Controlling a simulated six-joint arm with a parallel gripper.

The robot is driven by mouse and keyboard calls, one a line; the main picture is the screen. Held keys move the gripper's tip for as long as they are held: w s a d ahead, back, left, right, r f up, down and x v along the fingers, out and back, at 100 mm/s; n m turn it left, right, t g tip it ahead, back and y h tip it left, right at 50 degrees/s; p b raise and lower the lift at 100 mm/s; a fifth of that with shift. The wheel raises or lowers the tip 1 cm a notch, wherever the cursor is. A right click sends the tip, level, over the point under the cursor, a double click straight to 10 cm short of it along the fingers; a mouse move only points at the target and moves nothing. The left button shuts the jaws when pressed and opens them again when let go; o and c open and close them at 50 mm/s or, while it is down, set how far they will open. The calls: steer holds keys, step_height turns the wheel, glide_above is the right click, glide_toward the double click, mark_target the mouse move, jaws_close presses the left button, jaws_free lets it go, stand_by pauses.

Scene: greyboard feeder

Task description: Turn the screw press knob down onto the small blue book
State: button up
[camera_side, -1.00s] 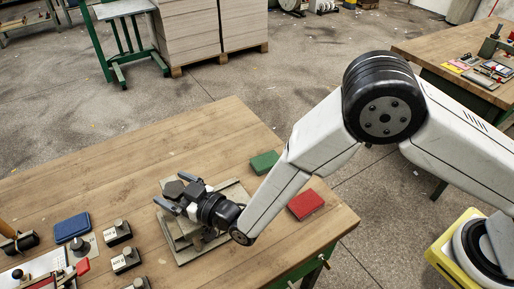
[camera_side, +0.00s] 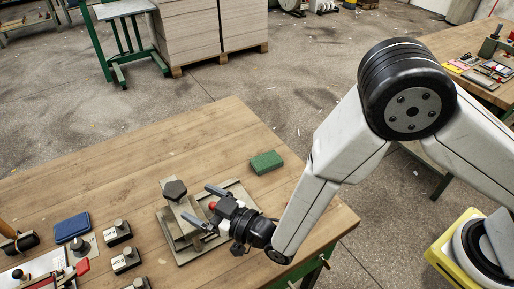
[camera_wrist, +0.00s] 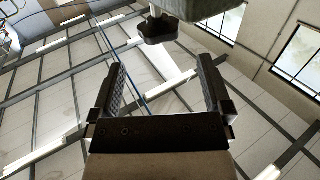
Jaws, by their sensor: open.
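The screw press (camera_side: 176,245) stands on the wooden table in the side view. In the wrist view the knob (camera_wrist: 158,28) shows beyond the tips of my open gripper (camera_wrist: 157,64), with the press's grey block (camera_wrist: 195,6) at the top edge. A blue book (camera_side: 72,227) lies flat on the table, left of the press. My gripper hides part of the press; what lies under its screw cannot be seen.
A green book (camera_side: 266,162) lies right of the press. Several labelled weights with knobs (camera_side: 117,233) stand to the left, with tools at the lower left corner. The table (camera_side: 130,165) is bare behind the press.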

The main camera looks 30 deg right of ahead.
stand_by(0.3)
step_height(320, 180, up, 8)
steer(key=f+n+g+y, duration=0.1)
steer(key=n+g+y, duration=0.7)
steer(key=n, duration=1.7)
glide_above(183, 189)
steer(key=shift+s+a+r+t+y, duration=0.2)
steer(key=shift+r+t+y, duration=0.1)
steer(key=shift+t, duration=0.4)
steer(key=n, duration=0.2)
steer(key=n+g, duration=0.1)
steer(key=n, duration=0.1)
steer(key=shift+w+d+f+n+y, duration=0.1)
steer(key=shift+w+d+n+y, duration=0.1)
steer(key=shift+n+y, duration=0.15)
steer(key=d+f+n+g, duration=0.2)
steer(key=f+n+g, duration=0.2)
steer(key=n, duration=0.5)
steer(key=w+d+f+n+g, duration=0.1)
steer(key=d+f+n+g, duration=0.2)
steer(key=n, duration=0.6)
steer(key=shift+f+g, duration=0.4)
steer(key=shift+f, duration=0.05)
